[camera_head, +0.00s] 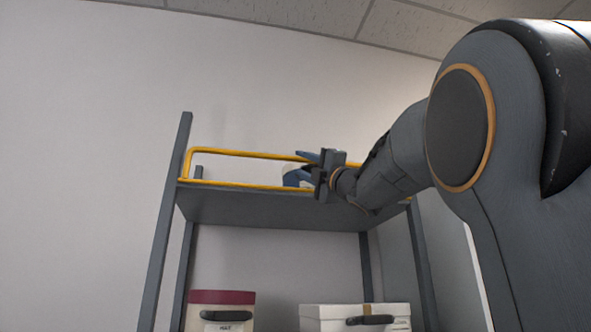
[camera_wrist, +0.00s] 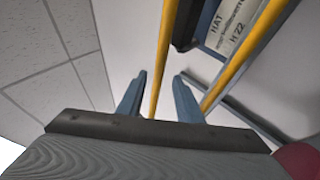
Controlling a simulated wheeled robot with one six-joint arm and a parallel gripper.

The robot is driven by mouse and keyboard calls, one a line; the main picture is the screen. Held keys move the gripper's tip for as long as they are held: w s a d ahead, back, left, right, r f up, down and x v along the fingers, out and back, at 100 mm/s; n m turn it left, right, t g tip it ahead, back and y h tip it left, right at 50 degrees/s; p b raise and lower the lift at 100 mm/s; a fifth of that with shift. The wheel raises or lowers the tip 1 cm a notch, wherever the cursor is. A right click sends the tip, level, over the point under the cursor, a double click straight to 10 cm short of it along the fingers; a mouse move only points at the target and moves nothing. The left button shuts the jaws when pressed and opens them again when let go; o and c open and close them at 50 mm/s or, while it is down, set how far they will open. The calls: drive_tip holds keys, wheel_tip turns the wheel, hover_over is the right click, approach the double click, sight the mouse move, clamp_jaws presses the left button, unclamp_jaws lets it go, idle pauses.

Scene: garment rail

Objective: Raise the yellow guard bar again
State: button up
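The yellow guard bar (camera_head: 240,153) runs along the front of the top shelf (camera_head: 260,208). In the head view its upper rail stands above a lower yellow rail (camera_head: 235,185) at the shelf edge. My gripper (camera_head: 295,167) is at the bar, its blue fingers spread and pointing left. In the wrist view one yellow rail (camera_wrist: 162,50) passes between the open fingers (camera_wrist: 158,80), with a gap on both sides. A second yellow rail (camera_wrist: 243,52) runs to the right, outside the fingers. My arm hides the bar's right end in the head view.
A box with a white label (camera_wrist: 233,25) reading "HAT" lies beyond the rails in the wrist view. Below the top shelf stand a container with a maroon lid (camera_head: 222,297) and a white box (camera_head: 335,325). Dark posts (camera_head: 165,220) bound the rack; the wall is behind.

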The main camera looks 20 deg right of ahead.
drive_tip(key=shift+b+v, duration=0.4)
drive_tip(key=shift+v, duration=0.7)
